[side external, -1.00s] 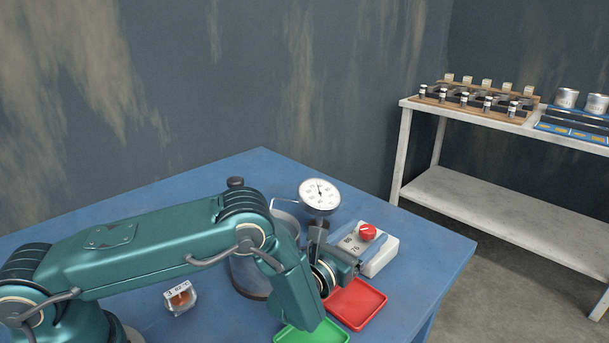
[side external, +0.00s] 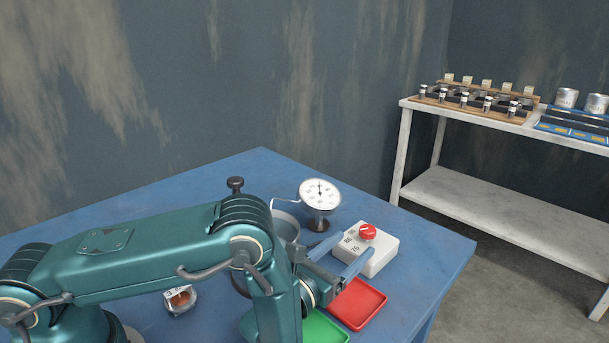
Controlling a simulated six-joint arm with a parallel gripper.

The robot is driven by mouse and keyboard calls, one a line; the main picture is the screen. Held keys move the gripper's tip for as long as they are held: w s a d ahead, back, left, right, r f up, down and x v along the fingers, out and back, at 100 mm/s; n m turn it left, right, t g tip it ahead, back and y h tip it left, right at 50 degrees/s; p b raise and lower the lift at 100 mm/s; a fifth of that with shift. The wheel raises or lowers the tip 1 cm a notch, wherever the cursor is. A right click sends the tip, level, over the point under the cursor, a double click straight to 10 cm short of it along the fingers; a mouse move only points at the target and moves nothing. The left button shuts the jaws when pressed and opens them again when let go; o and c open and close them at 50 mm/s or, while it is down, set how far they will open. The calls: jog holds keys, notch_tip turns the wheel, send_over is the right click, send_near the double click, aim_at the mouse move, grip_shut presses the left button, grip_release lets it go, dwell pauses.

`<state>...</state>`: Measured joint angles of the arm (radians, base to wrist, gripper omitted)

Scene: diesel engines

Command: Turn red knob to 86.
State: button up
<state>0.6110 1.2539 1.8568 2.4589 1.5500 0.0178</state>
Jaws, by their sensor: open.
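The red knob (side external: 368,231) sits on top of a white box (side external: 385,250) on the blue table. Printed numbers, among them 80 and 76, show on the box's face left of the knob; others are too small or hidden to read. A pale mark shows on the knob, but its exact pointing is too small to tell. My gripper (side external: 343,257) is open, with its two blue-grey fingers apart and nothing seen between them. It is just left of and in front of the box, below the knob and apart from it. The fingers hide part of the box's front left.
A dial gauge (side external: 320,196) stands behind the gripper, near a grey cylindrical vessel (side external: 287,226). A red tray (side external: 357,304) and a green tray (side external: 322,330) lie in front. A small clear container (side external: 180,300) is at left. The table's right side (side external: 435,250) is clear.

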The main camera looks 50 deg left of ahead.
aim_at(365, 236)
jog(key=shift+w+r+n+y, duration=0.3)
jog(key=shift+w+y, duration=0.1)
jog(key=shift+y, duration=0.3)
jog(key=y, duration=0.1)
jog(key=w+n+y, duration=0.1)
jog(key=shift+d+r+y, duration=0.1)
jog(key=shift+d+y, duration=0.1)
jog(key=shift+y, duration=0.1)
jog(key=shift+w+d+n+g+y, duration=0.1)
jog(key=shift+d+n+g+y, duration=0.25)
jog(key=shift+n+y, duration=0.55)
jog(key=shift+d+f+n+g+y, duration=0.35)
jog(key=shift+d+n+g+y, duration=0.05)
jog(key=shift+n+g, duration=0.15)
jog(key=shift+x, duration=2.6)
grip_shut()
